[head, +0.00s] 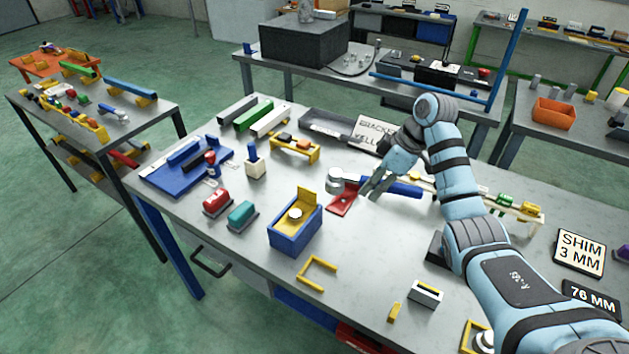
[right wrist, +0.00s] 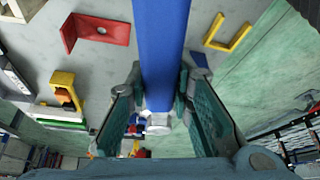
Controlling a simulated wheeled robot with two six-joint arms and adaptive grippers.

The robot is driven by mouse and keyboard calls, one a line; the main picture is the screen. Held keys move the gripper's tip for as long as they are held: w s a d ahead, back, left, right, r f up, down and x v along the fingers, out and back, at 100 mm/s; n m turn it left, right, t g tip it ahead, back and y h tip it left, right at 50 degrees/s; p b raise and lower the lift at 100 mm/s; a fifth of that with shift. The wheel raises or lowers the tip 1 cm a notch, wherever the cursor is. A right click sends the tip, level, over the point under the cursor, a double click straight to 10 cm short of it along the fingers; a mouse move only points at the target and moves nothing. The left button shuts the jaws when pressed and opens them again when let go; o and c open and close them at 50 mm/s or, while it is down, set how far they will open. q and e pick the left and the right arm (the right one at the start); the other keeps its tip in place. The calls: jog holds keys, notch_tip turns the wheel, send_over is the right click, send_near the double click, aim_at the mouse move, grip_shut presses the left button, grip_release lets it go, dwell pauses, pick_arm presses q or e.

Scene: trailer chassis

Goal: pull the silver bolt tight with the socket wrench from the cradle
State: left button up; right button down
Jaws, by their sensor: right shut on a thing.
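The socket wrench has a blue handle (head: 406,189) and a silver-grey socket head (head: 335,180). My right gripper (head: 374,190) is shut on the wrench just behind its head. In the right wrist view the blue handle (right wrist: 164,45) runs between my fingers (right wrist: 160,100), with a pale end beyond them. A blue block (head: 292,237) with a yellow bracket carries a round silver piece (head: 295,214), which looks like the silver bolt's head. The wrench head is behind and to the right of it, apart from it. I cannot tell which holder is the wrench's cradle. My left gripper is out of view.
A red bracket (head: 343,201) lies below the wrench and also shows in the right wrist view (right wrist: 100,32). A yellow holder (head: 294,150) stands behind. Red (head: 217,202) and teal (head: 242,214) pieces stand left of the block. Bare tabletop surrounds these.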

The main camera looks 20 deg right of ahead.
jog(key=w+a+p, duration=0.3)
jog(key=a, duration=0.6)
pick_arm(q)
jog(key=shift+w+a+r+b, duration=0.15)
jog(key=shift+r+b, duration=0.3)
jog(key=shift+b, duration=1.25)
pick_arm(e)
notch_tip(320, 180, down, 7)
jog(key=shift+n, duration=0.3)
jog(key=shift+s+a, duration=0.15)
jog(key=shift+a, duration=0.05)
pick_arm(q)
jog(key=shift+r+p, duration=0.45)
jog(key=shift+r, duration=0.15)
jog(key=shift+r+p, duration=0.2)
jog(key=shift+p, duration=0.15)
